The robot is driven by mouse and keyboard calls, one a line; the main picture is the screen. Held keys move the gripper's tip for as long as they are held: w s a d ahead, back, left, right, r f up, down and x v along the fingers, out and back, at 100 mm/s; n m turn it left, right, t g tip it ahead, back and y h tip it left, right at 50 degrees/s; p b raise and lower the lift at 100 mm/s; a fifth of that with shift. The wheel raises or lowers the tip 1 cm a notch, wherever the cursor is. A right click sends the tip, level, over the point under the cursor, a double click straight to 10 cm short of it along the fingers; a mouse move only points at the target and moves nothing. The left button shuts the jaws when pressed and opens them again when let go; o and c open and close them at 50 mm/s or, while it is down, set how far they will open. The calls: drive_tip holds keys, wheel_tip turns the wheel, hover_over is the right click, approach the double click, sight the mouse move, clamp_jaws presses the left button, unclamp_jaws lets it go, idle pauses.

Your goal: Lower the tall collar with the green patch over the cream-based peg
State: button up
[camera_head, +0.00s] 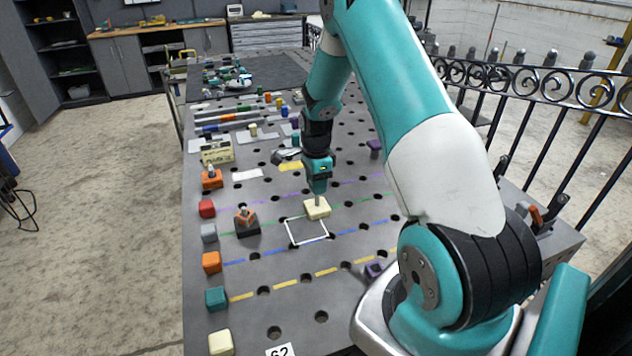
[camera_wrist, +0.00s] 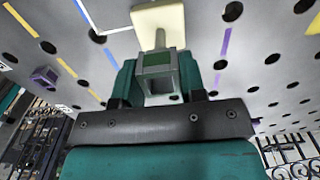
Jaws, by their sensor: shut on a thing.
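My gripper (camera_head: 318,183) is above the table, pointing down, with its teal fingers shut on a grey square collar (camera_wrist: 157,74). The collar shows between the fingers in the wrist view, with a green patch on it. In the head view the fingers hide most or all of it. The cream-based peg stands just below the gripper; its cream base (camera_head: 317,209) rests on the table, and it also shows in the wrist view (camera_wrist: 160,18). A thin grey peg rises from the base toward the collar. I cannot tell whether its tip is inside the collar.
A white square outline (camera_head: 307,231) is marked on the perforated table, beside the cream base. An orange piece on a black base (camera_head: 247,221) stands to the left. Several coloured blocks line the left edge, including a red one (camera_head: 207,208). Bare table lies in front.

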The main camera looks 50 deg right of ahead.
drive_tip(key=shift+f+b, duration=0.85)
drive_tip(key=shift+f, duration=0.5)
drive_tip(key=o, duration=1.1)
drive_tip(key=shift+r, duration=0.15)
